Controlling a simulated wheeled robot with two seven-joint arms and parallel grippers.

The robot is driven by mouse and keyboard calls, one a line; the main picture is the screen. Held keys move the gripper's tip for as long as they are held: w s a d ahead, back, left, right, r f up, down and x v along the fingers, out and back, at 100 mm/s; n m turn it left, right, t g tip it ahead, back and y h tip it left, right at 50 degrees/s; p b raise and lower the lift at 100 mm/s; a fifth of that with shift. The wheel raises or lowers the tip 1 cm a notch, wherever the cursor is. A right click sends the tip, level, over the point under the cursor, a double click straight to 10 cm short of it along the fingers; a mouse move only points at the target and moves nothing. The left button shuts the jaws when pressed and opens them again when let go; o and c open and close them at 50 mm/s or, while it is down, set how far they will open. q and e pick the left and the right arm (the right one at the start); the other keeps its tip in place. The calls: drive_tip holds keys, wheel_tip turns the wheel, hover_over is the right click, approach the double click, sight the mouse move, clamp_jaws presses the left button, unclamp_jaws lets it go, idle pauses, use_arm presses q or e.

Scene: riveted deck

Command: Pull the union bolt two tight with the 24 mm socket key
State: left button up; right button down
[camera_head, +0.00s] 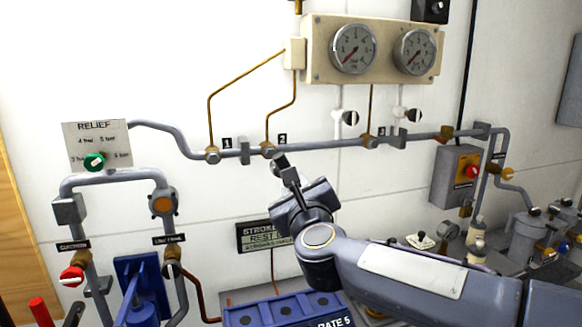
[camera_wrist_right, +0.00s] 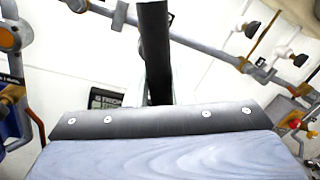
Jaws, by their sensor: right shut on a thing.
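Union bolt two is the brass fitting (camera_head: 268,150) on the grey wall pipe, beside the label "2" (camera_head: 282,138). My right gripper (camera_head: 295,190) is below and slightly right of it, shut on the dark grey socket key (camera_head: 282,163). The key points up toward the pipe, its upper end just under the fitting. I cannot tell whether they touch. In the right wrist view the key's dark shaft (camera_wrist_right: 155,45) runs upward, and its far end is out of frame. The size marking is not readable. My left gripper is not in view.
Union one (camera_head: 212,155) sits to the left on the same pipe, with thin brass lines rising to the gauge panel (camera_head: 372,48). The relief panel (camera_head: 97,145) and valve pipework stand left. Bottles and valves crowd the right.

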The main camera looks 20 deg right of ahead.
drive_tip(key=shift+a+r, duration=0.1)
drive_tip(key=shift+r, duration=0.55)
drive_tip(key=shift+w+y, duration=0.3)
drive_tip(key=shift+w, duration=0.2)
drive_tip(key=w+p, duration=0.1)
drive_tip(key=w, duration=0.3)
drive_tip(key=n+p, duration=0.1)
drive_tip(key=n, duration=0.1)
drive_tip(key=n+p, duration=0.3)
drive_tip(key=n, duration=0.1)
drive_tip(key=shift+s+a+r+t+y, duration=0.1)
drive_tip(key=shift+a+r+t+y, duration=0.05)
drive_tip(key=shift+r+t+y, duration=0.2)
drive_tip(key=f+n, duration=0.1)
drive_tip(key=n, duration=0.1)
drive_tip(key=shift+f+n+b, duration=0.1)
drive_tip(key=shift+n+b, duration=0.2)
drive_tip(key=shift+b, duration=0.1)
drive_tip(key=n+y, duration=0.1)
drive_tip(key=n, duration=0.3)
drive_tip(key=shift+n, duration=0.3)
drive_tip(key=n+y, duration=0.1)
drive_tip(key=n, duration=0.5)
drive_tip(key=shift+a+y+b, duration=0.1)
drive_tip(key=shift+y+b, duration=0.25)
drive_tip(key=shift+b, duration=0.05)
